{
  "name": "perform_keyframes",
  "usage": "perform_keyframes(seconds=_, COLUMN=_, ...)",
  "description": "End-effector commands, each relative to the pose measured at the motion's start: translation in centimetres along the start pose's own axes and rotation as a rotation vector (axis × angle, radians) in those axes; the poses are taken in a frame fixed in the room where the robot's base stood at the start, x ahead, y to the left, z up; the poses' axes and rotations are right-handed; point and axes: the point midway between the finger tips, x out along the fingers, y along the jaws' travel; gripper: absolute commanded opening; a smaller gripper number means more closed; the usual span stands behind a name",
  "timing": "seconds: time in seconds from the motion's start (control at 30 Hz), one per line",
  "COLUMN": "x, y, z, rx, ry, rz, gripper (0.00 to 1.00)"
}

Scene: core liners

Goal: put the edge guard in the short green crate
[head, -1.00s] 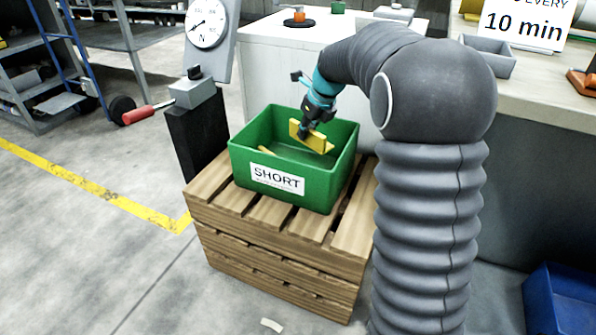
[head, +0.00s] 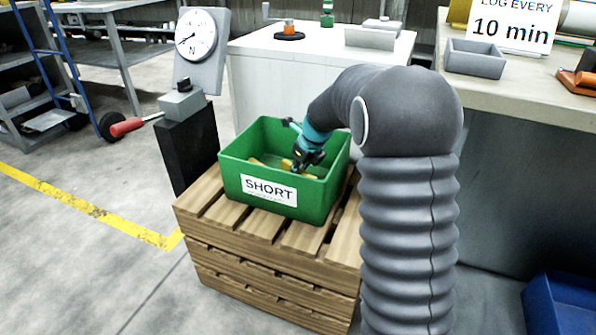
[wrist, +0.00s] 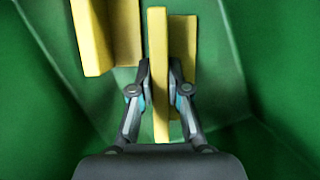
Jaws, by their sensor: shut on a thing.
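The short green crate (head: 232,178) carries a white SHORT label and stands on a wooden pallet stack. My gripper (head: 303,165) reaches down inside it. In the wrist view my gripper (wrist: 160,82) is shut on a yellow edge guard (wrist: 158,50), with one finger on each side of its upright flange. The held edge guard (head: 288,165) shows partly in the head view, low inside the crate. A second yellow angle piece (wrist: 92,40) lies to its left in the crate. Whether the held guard touches the crate floor I cannot tell.
The wooden pallet stack (head: 270,262) bears the crate. A black post with a grey box (head: 183,103) and red handle stands left, by a dial gauge (head: 196,36). A white cabinet (head: 262,82) is behind, a workbench right, and a blue bin (head: 562,305) lower right.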

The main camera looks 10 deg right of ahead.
Motion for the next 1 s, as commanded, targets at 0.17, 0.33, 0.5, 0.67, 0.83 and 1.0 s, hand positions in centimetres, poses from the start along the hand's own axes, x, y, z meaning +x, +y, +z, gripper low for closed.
perform_keyframes(seconds=0.17, x=0.2, y=0.0, z=-0.1, rx=0.000, ry=0.000, rz=0.000, gripper=0.18)
perform_keyframes(seconds=0.33, x=0.2, y=0.0, z=-0.1, rx=0.000, ry=0.000, rz=0.000, gripper=0.41)
perform_keyframes(seconds=0.5, x=0.2, y=0.0, z=-0.1, rx=0.000, ry=0.000, rz=0.000, gripper=0.41)
perform_keyframes(seconds=0.67, x=-0.6, y=0.0, z=0.1, rx=0.000, ry=-0.001, rz=-0.001, gripper=0.41)
perform_keyframes(seconds=0.83, x=-3.2, y=-0.1, z=0.2, rx=0.000, ry=-0.003, rz=-0.002, gripper=0.41)
perform_keyframes(seconds=1.0, x=-6.7, y=0.0, z=0.1, rx=0.000, ry=-0.002, rz=-0.002, gripper=0.41)
